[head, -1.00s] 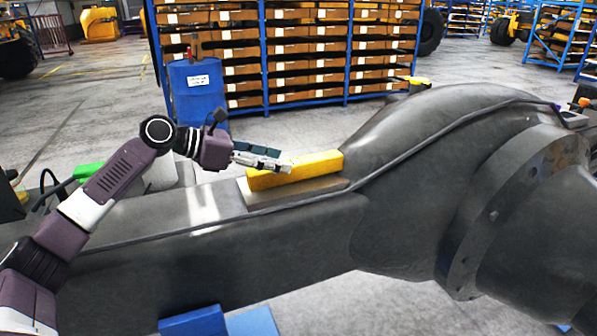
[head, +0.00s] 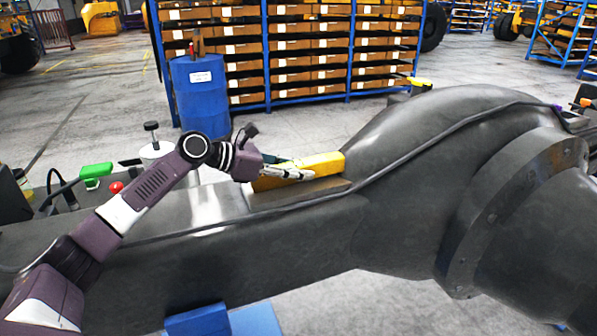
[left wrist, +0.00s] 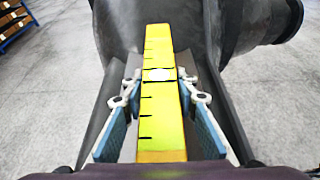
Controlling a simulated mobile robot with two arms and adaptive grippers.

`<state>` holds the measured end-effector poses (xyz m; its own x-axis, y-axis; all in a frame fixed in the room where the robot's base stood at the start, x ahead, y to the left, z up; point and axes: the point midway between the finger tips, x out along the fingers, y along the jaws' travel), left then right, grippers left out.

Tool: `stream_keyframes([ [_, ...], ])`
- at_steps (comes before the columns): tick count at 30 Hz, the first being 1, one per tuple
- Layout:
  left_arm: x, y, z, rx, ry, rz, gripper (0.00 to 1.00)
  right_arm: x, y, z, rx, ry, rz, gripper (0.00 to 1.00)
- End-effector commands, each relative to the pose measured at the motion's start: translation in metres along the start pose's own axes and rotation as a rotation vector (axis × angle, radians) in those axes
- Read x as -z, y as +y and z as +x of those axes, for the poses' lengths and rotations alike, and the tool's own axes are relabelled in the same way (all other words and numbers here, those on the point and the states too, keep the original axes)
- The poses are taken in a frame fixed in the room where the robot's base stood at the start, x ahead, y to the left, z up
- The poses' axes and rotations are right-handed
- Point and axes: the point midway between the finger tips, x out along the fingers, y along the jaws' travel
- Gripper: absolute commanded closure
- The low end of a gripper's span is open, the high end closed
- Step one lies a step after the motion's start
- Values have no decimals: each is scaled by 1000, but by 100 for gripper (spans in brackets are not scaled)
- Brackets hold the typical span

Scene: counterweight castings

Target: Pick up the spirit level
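The spirit level is a long yellow bar (head: 318,164) with dark marks and a pale vial. It lies on a flat raised pad (head: 300,191) of the large grey casting (head: 290,240). In the left wrist view the level (left wrist: 160,105) runs lengthwise between the two blue-padded fingers of my left gripper (left wrist: 158,90). A gap shows on each side, so the fingers are open and apart from it. In the head view my left gripper (head: 290,170) is at the level's left part and hides some of it. My right gripper is not in view.
The casting rises to a hump on the right with a round flange (head: 515,205). Behind it stand a blue drum (head: 201,95) and a shelf rack (head: 300,50). A green-topped item (head: 96,171) and a red knob are at the left. Blue blocks (head: 197,322) are below.

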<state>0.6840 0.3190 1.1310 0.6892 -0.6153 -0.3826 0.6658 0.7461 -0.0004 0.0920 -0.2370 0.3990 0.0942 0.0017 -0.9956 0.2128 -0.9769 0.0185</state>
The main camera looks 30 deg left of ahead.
Motion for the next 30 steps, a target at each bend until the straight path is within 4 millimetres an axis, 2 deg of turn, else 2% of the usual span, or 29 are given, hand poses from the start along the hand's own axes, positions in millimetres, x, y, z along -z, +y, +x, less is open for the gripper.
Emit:
stream_keyframes([
  [1,0,0,0,-1,0,0,84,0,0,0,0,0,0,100],
  [6,0,0,0,-1,0,0,100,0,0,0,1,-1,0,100],
  [20,-9,0,-4,-1,-4,1,100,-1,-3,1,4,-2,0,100],
  [26,-36,1,-15,-3,-7,6,100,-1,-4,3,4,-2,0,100],
  [30,-67,0,-27,-2,-9,6,100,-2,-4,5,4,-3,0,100],
])
